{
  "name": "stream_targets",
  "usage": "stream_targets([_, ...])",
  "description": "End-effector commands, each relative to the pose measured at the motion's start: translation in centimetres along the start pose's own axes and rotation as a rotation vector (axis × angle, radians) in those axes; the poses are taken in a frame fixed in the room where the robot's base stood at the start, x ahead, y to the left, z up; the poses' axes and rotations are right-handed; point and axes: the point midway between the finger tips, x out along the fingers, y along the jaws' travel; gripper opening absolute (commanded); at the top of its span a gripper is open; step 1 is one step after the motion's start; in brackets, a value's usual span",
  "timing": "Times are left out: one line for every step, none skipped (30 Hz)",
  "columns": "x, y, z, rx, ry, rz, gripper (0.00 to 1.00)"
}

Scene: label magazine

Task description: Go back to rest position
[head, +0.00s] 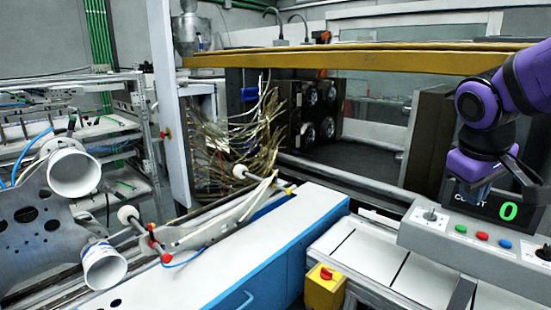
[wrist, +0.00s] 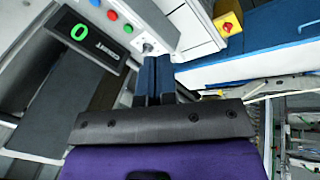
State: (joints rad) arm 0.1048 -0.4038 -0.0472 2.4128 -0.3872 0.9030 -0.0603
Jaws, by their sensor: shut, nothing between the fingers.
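My purple arm reaches in from the upper right of the head view. In the head view the panel (head: 440,240) carries green, red and blue buttons and a switch.
A yellow beam (head: 350,58) crosses behind. Machinery with white rolls (head: 73,172) fills the left. A pale slotted surface (head: 375,252) lies left of the panel.

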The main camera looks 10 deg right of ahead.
Motion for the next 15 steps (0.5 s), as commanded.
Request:
stream_targets([-1.1, -1.1, 0.7, 0.023, 0.038, -0.027, 0.0])
stream_targets([-1.6, -1.8, 1.1, 0.038, 0.058, -0.046, 0.0])
stream_targets([-2.3, -2.7, 1.6, 0.057, 0.083, -0.072, 0.0])
stream_targets([-2.8, -3.3, 2.0, 0.071, 0.102, -0.092, 0.0])
stream_targets([-3.3, -3.9, 2.4, 0.085, 0.12, -0.112, 0.0])
stream_targets([-3.9, -4.8, 2.9, 0.103, 0.143, -0.139, 0.0])
stream_targets([-4.4, -5.3, 3.3, 0.115, 0.159, -0.159, 0.0])
stream_targets([-4.8, -5.9, 3.7, 0.126, 0.176, -0.177, 0.0])
stream_targets([-5.2, -6.5, 4.2, 0.139, 0.194, -0.201, 0.0])
stream_targets([-5.5, -7.0, 4.5, 0.148, 0.206, -0.218, 0.0])
stream_targets([-5.8, -7.5, 4.8, 0.155, 0.218, -0.233, 0.0])
stream_targets([-6.2, -7.9, 5.2, 0.164, 0.231, -0.251, 0.0])
stream_targets([-6.3, -8.2, 5.4, 0.171, 0.239, -0.263, 0.0])
stream_targets([-6.5, -8.5, 5.6, 0.176, 0.245, -0.273, 0.0])
stream_targets([-6.7, -8.8, 5.8, 0.182, 0.253, -0.284, 0.0])
